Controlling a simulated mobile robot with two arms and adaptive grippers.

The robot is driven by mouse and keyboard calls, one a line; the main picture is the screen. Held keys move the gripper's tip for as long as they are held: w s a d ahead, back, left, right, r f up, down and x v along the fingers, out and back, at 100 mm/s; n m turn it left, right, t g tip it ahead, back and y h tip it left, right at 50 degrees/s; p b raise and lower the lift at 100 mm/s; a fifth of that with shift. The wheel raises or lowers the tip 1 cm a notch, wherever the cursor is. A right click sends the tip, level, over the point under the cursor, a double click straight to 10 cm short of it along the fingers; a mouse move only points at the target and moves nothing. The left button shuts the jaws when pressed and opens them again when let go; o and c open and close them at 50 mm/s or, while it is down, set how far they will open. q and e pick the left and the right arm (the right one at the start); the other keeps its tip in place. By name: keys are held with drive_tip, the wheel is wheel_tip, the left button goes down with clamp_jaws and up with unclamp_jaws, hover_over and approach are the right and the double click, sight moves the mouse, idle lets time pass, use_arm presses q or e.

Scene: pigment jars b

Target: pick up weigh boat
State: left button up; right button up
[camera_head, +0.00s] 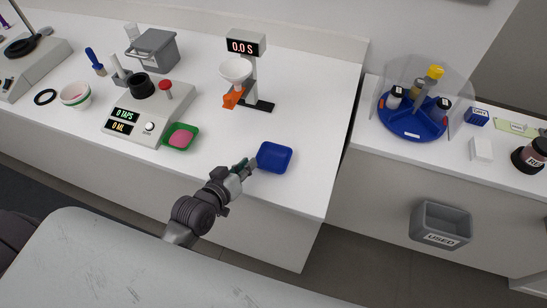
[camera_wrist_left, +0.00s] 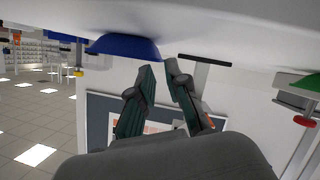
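A blue square shallow dish (camera_head: 274,157), which looks like a weigh boat, sits empty on the white counter near its front edge. It shows upside down at the upper left of the left wrist view (camera_wrist_left: 125,46). A green dish (camera_head: 180,137) with pink powder sits further left and also shows at the right of the wrist view (camera_wrist_left: 300,84). My left gripper (camera_head: 246,164) is just left of the blue dish, fingers pointing towards it. In the wrist view its fingers (camera_wrist_left: 160,70) are apart with nothing between them. Contact with the dish cannot be told. My right gripper is out of view.
A tapping device (camera_head: 150,112) with displays stands left of the green dish. A timer stand (camera_head: 250,75) with a white funnel is behind. A grey "USED" bin (camera_head: 440,225) hangs on the right counter's front. Counter around the blue dish is clear.

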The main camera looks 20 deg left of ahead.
sight(273, 159)
use_arm(q)
drive_tip(key=shift+w+d, duration=0.1)
drive_tip(key=shift+w, duration=0.3)
drive_tip(key=p+x, duration=0.1)
drive_tip(key=x, duration=0.2)
drive_tip(key=shift+w+d+f+p, duration=0.1)
drive_tip(key=shift+w+d+p, duration=0.05)
drive_tip(key=shift+w+p, duration=0.15)
drive_tip(key=shift+w+d+f, duration=0.1)
drive_tip(key=shift+w+f, duration=0.15)
drive_tip(key=shift+w, duration=0.05)
drive_tip(key=shift+s, duration=0.1)
clamp_jaws()
drive_tip(key=shift+r, duration=0.1)
